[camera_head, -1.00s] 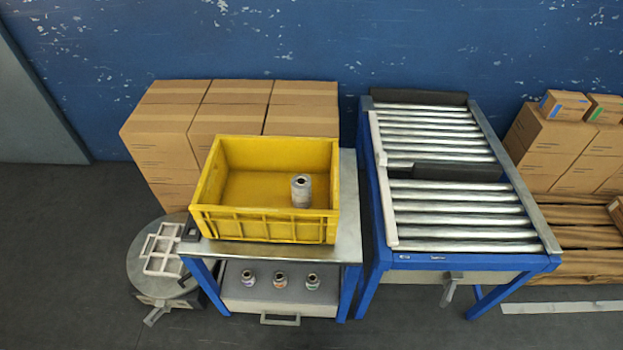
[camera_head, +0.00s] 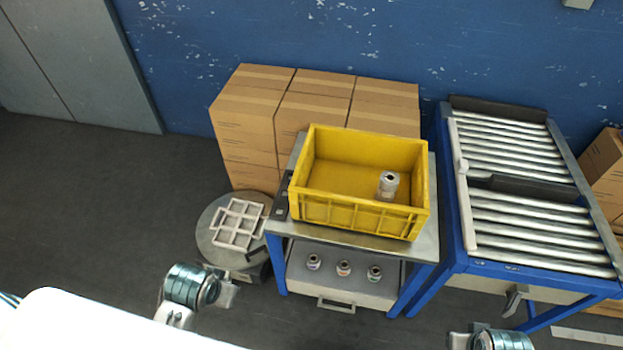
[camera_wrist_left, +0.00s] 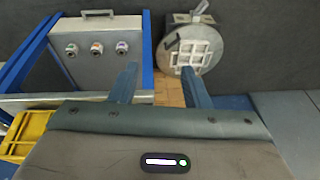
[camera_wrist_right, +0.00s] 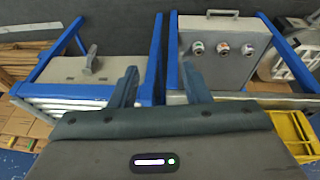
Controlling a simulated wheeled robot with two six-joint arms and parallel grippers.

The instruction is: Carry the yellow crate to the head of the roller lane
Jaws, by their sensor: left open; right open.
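The yellow crate (camera_head: 360,215) sits upright on a metal-topped stand (camera_head: 425,235), with one grey roll (camera_head: 388,185) inside. Part of the crate shows at the lower left of the left wrist view (camera_wrist_left: 22,135) and the lower right of the right wrist view (camera_wrist_right: 291,135). The roller lane (camera_head: 535,225) stands right of the stand, with a gap between them. My left gripper (camera_wrist_left: 160,86) is open and empty, apart from the crate. My right gripper (camera_wrist_right: 160,84) is open and empty, also apart from it. In the head view only arm parts show, at the bottom.
Stacked cardboard boxes (camera_head: 245,125) stand behind the stand. Open floor (camera_head: 90,200) lies to the left.

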